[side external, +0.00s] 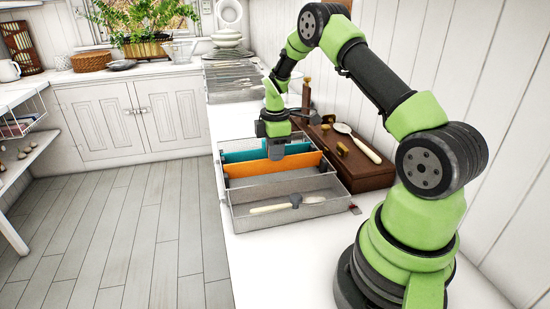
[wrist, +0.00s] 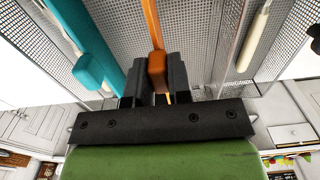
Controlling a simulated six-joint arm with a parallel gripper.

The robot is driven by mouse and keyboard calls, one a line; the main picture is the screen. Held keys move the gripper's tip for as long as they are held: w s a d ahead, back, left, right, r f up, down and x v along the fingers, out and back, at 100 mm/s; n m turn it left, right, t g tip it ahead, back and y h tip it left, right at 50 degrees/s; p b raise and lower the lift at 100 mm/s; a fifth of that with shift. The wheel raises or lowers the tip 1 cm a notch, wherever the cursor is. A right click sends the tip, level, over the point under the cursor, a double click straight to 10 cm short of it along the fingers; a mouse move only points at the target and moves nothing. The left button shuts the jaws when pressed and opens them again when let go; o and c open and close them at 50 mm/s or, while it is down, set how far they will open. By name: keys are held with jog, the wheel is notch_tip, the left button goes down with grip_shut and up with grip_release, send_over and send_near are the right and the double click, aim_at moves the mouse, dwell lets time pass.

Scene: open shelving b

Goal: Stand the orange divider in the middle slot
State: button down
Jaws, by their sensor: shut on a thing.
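A grey mesh tray (side external: 290,225) sits on the white counter. The orange divider (side external: 265,168) is upright across the tray near its middle. My gripper (side external: 276,153) is shut on its top edge; in the wrist view the fingers (wrist: 158,85) close on both sides of the orange tab (wrist: 157,66). A teal divider (side external: 240,155) stands behind it, and shows at left in the wrist view (wrist: 88,68). I cannot tell whether the orange divider's lower edge is fully in the slot, as the bottom is hidden.
A pale-handled utensil (side external: 270,208) lies in the front compartment. A brown wooden box (side external: 365,170) with a pale spoon (side external: 358,143) on it stands right beside the tray. Racks and stacked plates (side external: 227,40) are farther back. The counter's left edge is close to the tray.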

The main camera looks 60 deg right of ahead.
notch_tip(320, 180, up, 8)
jog(key=shift+w+d+f, duration=0.55)
jog(key=shift+f, duration=1)
jog(key=shift+w+d+f, duration=0.4)
jog(key=shift+f, duration=1.1)
jog(key=shift+w+d+f, duration=0.45)
jog(key=shift+f, duration=1)
jog(key=c, duration=1)
grip_release()
